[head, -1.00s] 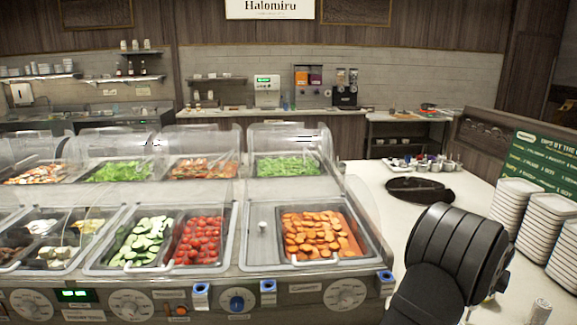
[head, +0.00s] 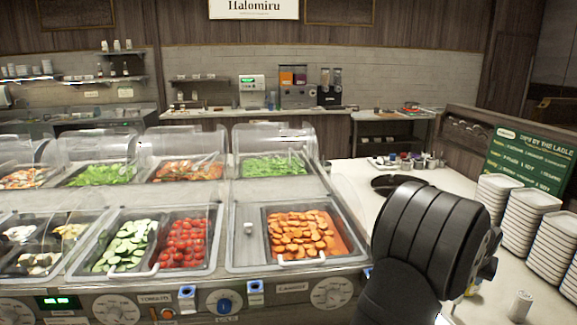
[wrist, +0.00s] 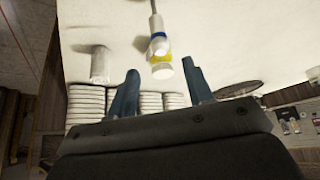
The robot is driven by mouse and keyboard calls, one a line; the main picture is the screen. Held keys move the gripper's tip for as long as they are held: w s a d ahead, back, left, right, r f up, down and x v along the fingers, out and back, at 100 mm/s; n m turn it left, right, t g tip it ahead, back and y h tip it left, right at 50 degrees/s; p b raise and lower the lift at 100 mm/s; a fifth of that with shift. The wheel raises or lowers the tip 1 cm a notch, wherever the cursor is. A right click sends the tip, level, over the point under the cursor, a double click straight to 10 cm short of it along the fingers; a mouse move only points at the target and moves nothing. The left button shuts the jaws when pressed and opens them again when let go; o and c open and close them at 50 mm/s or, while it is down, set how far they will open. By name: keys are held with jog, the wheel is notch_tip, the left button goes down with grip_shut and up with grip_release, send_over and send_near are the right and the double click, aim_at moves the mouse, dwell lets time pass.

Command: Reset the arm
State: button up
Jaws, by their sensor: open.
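My gripper (wrist: 160,75) shows in the wrist view with its two blue-grey fingers apart and nothing held between them. A white piece with blue and yellow bands (wrist: 160,52) on a thin rod lies beyond the fingertips, over the pale counter; I cannot tell its distance from them. In the head view my dark arm stands at the lower right, to the right of the food wells, and hides the gripper.
Stacked white plates (head: 497,200) stand right of my arm, with a green sign (head: 530,160) behind. A clear-covered food counter with a carrot pan (head: 300,232) lies left. A small white cylinder (head: 521,304) stands at the front right.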

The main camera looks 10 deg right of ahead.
jog(key=x, duration=0.9)
jog(key=shift+w+d+f, duration=0.1)
jog(key=shift+d+f, duration=0.05)
jog(key=shift+f, duration=0.2)
notch_tip(320, 180, up, 4)
jog(key=shift+r, duration=0.1)
jog(key=s+d+r, duration=0.1)
jog(key=s+r, duration=0.6)
jog(key=s, duration=0.4)
jog(key=w+a+r, duration=0.4)
jog(key=a+r, duration=0.1)
jog(key=a, duration=0.5)
jog(key=w+a+r, duration=0.4)
jog(key=a, duration=0.6)
jog(key=w+a+r, duration=0.4)
jog(key=a+r, duration=0.1)
jog(key=a, duration=0.5)
jog(key=shift+w+d+f, duration=0.1)
jog(key=shift+w+f, duration=0.1)
jog(key=shift+f, duration=2)
